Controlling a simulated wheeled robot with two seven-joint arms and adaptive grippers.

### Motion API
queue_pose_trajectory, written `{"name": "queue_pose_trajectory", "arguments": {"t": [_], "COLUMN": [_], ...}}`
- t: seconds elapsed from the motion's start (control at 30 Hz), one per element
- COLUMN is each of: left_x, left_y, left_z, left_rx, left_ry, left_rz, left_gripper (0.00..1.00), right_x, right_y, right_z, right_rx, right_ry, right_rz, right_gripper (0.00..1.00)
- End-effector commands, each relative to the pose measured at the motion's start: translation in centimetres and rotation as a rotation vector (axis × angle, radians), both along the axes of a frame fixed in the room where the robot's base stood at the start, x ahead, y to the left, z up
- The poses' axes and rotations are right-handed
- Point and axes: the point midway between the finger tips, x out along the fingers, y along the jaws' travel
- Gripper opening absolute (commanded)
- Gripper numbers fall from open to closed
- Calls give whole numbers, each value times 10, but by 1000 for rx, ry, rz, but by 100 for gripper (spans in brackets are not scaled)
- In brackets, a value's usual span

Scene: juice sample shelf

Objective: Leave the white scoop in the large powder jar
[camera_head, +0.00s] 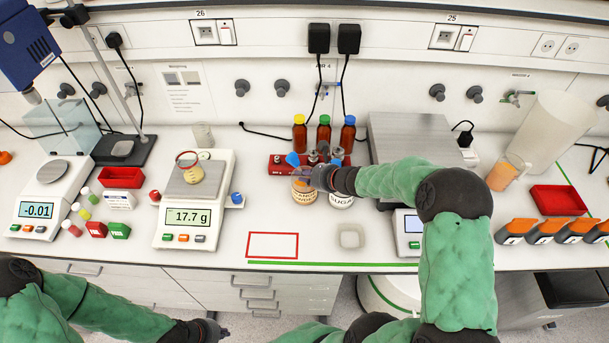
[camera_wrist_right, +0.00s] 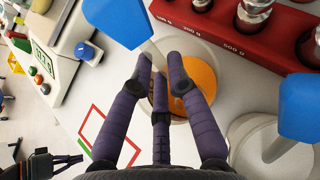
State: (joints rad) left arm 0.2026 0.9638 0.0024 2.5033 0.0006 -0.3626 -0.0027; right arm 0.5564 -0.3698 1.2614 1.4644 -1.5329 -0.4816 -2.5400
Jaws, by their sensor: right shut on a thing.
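A white scoop with a blue handle end (camera_wrist_right: 117,18) is held by my right gripper (camera_wrist_right: 160,62). Its white stem runs between the fingertips, and its lower end is hidden by the fingers. The blue end also shows in the head view (camera_head: 292,159). The jar of orange powder (camera_wrist_right: 203,78) lies right under the fingers; its label shows in the head view (camera_head: 304,191). The frames do not show clearly whether the scoop touches the powder. My left gripper (camera_head: 212,331) is low at the bottom edge, away from the jars, its fingers unclear.
A sugar jar (camera_head: 341,201) stands close to the right, with another blue-ended scoop (camera_wrist_right: 301,108) over it. A red weight rack (camera_head: 283,165) is just behind. A balance reading 17.7 g (camera_head: 186,216) stands left. The red-outlined square (camera_head: 272,246) in front is empty.

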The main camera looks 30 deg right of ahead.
Motion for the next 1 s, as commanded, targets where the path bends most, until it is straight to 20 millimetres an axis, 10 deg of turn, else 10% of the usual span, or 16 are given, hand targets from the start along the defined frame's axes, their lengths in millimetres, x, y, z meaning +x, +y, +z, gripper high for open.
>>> {"name": "queue_pose_trajectory", "arguments": {"t": [0.47,0.6,1.0], "left_x": [0,0,0], "left_y": [0,0,0], "left_z": [-5,-5,-6], "left_rx": [0,0,0], "left_ry": [0,0,0], "left_rz": [0,0,0], "left_gripper": [0,0,0], "right_x": [0,0,-2], "right_y": [0,0,2], "right_z": [-4,-4,-9], "right_rx": [-1,-1,2], "right_ry": [-1,0,8], "right_rz": [0,-1,1], "right_gripper": [0,45,45]}}
